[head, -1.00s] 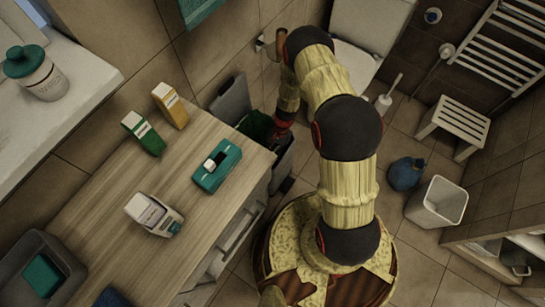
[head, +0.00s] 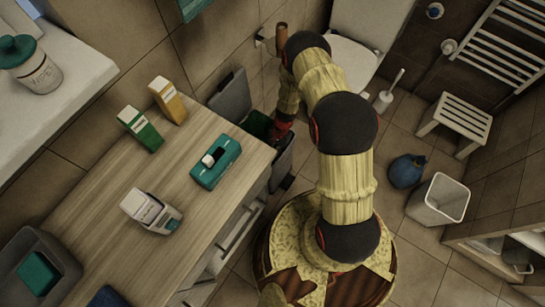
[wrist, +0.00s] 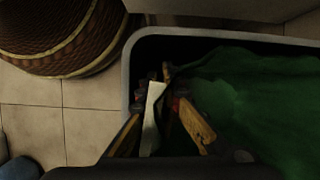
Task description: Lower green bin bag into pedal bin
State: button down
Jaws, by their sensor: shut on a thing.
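The pedal bin stands beyond the counter's end in the head view, its grey lid (head: 231,97) raised and its body (head: 284,163) partly hidden by my arm. The green bin bag (head: 258,125) shows inside its mouth. In the wrist view the bag (wrist: 255,100) spreads over the right part of the opening, within the pale grey rim (wrist: 128,62). My gripper (wrist: 162,108) points down into the bin, at the left part of the opening, shut on the bag; the exact pinch is dark. A pale strip (wrist: 152,115) shows between the fingers. The bag's underside is hidden.
The toilet (head: 352,60) stands behind my arm.

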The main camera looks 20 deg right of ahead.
jog(key=shift+f, duration=0.1)
jog(key=c, duration=1.6)
grip_release()
jog(key=shift+o, duration=1.3)
jog(key=shift+s, duration=0.1)
jog(key=shift+o, duration=1)
jog(key=shift+r+p, duration=3.15)
jog(key=shift+r, duration=1.4)
